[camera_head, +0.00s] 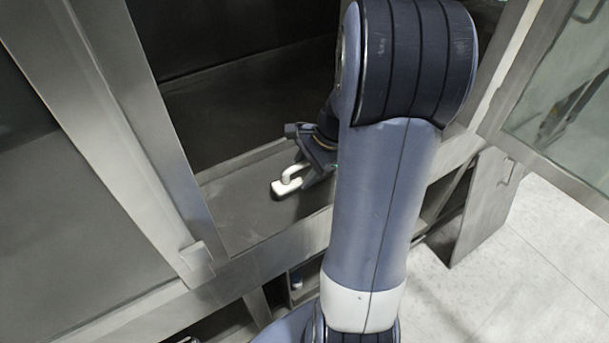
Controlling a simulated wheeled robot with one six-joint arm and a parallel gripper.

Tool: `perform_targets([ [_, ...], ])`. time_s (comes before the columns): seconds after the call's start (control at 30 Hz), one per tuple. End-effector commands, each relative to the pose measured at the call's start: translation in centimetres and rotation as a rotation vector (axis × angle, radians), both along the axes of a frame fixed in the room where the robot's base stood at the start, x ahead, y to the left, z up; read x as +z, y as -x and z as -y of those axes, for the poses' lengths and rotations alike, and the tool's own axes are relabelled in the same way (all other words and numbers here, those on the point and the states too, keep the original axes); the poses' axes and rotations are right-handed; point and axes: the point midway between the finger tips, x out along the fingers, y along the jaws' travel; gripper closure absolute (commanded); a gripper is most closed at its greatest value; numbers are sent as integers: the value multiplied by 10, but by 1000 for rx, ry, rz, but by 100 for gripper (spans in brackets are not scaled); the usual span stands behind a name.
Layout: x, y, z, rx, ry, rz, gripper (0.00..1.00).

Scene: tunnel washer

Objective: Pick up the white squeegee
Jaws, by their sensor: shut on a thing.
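The white squeegee (283,187) is at the front part of the dark ledge inside the washer opening, left of my arm. It shows as a small white piece with a curved handle. My gripper (311,172) reaches in from the right and is shut on the squeegee's handle. Part of the handle is hidden by the fingers. I cannot tell whether the squeegee touches the ledge or is slightly above it. My arm covers much of the middle of the view.
A metal door frame post (120,130) stands left of the opening. The dark ledge (240,208) is bare around the squeegee. A glass door (560,100) is open at the right. A lower shelf with small items (297,281) sits below. Pale floor (510,270) is clear at lower right.

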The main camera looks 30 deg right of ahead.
Motion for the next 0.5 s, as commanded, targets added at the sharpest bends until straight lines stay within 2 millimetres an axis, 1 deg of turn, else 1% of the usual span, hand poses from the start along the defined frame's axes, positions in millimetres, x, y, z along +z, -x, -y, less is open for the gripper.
perform_targets([
  [0.23,3,0,0,0,1,2,90],
  [0.27,5,-1,0,0,1,3,95],
  [0.37,18,-1,1,0,3,6,95],
  [0.5,47,-1,1,1,4,7,95],
])
